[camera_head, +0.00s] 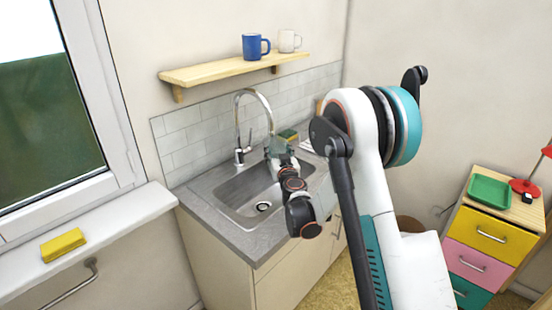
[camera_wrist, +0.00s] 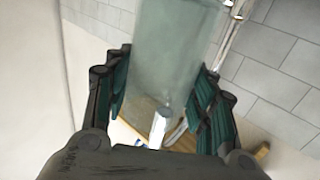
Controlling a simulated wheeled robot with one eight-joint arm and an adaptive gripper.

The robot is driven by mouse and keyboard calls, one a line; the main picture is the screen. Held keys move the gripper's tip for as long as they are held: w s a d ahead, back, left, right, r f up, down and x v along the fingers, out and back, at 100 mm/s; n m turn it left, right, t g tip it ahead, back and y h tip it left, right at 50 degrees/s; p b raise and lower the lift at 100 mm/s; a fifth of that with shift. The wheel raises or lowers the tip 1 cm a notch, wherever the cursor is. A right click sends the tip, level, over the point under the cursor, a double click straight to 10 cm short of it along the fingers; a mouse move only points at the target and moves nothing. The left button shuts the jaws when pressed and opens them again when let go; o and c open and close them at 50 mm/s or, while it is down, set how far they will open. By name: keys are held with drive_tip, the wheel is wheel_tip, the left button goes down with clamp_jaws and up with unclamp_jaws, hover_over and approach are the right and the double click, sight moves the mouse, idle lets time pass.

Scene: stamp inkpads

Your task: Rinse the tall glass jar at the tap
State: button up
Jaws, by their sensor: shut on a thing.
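The tall glass jar (camera_wrist: 172,45) is clear with a grey-green tint and fills the upper middle of the wrist view. My gripper (camera_wrist: 162,85) is shut on it, with dark green finger pads on both sides. In the head view my gripper (camera_head: 280,152) is over the sink's back right part, and the jar (camera_head: 277,143) shows only as a small greenish patch close by the spout end. The chrome tap (camera_head: 239,130) arches over the sink (camera_head: 232,196). I cannot tell whether the jar's mouth is under the spout, and no water stream is visible.
A wooden shelf (camera_head: 222,72) above the sink holds a blue mug (camera_head: 254,47) and a white mug (camera_head: 287,41). A green and yellow sponge (camera_head: 289,134) lies behind my gripper. A drawer unit (camera_head: 485,235) stands right.

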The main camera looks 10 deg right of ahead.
drive_tip(key=shift+w+d, duration=0.1)
drive_tip(key=shift+d, duration=0.25)
drive_tip(key=shift+a, duration=0.2)
drive_tip(key=shift+s+a+b, duration=0.2)
drive_tip(key=shift+a+b, duration=0.1)
drive_tip(key=shift+a, duration=0.15)
drive_tip(key=s+d+b, duration=0.1)
drive_tip(key=s+d, duration=0.1)
drive_tip(key=s, duration=0.5)
drive_tip(key=shift+s+d+b, duration=0.25)
drive_tip(key=shift+s+b, duration=0.05)
drive_tip(key=shift+b, duration=0.1)
idle(0.3)
drive_tip(key=shift+r, duration=0.1)
idle(1.2)
drive_tip(key=s+d+r+p, duration=0.1)
drive_tip(key=s+r, duration=0.3)
drive_tip(key=shift+s+d+p, duration=0.2)
drive_tip(key=shift+s+p, duration=0.1)
drive_tip(key=shift+s, duration=0.1)
idle(0.5)
